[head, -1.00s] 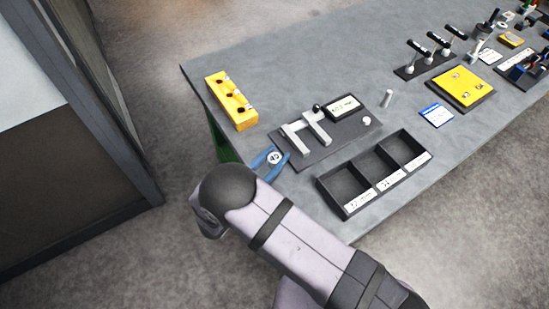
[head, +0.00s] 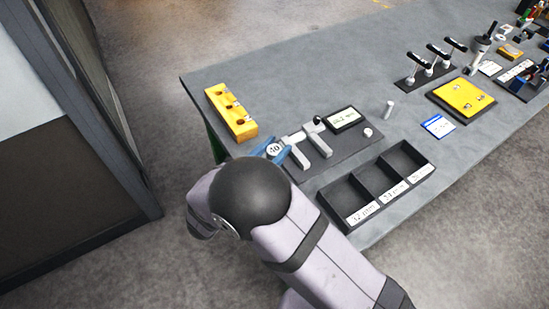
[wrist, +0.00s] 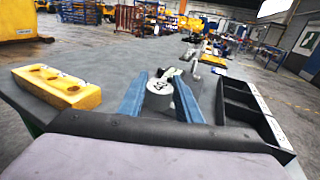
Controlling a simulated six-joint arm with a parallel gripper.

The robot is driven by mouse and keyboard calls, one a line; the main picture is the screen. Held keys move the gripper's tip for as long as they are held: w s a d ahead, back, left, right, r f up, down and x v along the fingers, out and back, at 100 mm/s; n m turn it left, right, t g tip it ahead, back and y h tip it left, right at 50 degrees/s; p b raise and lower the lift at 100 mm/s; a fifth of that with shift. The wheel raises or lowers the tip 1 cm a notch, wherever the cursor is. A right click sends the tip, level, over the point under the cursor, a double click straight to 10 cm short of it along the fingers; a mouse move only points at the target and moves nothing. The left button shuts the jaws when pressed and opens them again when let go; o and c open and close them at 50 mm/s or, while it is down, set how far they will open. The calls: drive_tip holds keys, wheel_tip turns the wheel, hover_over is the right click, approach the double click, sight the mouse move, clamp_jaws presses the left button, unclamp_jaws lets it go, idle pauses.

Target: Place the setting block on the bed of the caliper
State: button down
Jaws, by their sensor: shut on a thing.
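My gripper (head: 275,150) has blue fingers, shut on the setting block, a short round grey piece with a white top marked 40. The setting block (head: 273,148) is beside the left end of the caliper (head: 311,144), and it also shows between the fingers in the wrist view (wrist: 160,88). The caliper has light grey jaws on a dark plate and a small display (head: 343,118) behind them. I cannot tell whether the block touches anything below.
A yellow block with holes (head: 231,112) stands at the left edge. A black tray with three labelled compartments (head: 375,187) is at the front. A small light cylinder (head: 389,109), a blue-white card (head: 438,126) and a yellow plate (head: 461,98) lie to the right. Bare table lies behind.

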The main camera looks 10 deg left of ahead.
drive_tip(key=shift+r, duration=0.6)
drive_tip(key=shift+f, duration=0.15)
drive_tip(key=shift+f+p, duration=0.6)
drive_tip(key=shift+f, duration=2.2)
drive_tip(key=shift+f, duration=0.1)
drive_tip(key=shift+f+p, duration=0.6)
drive_tip(key=shift+f, duration=1.2)
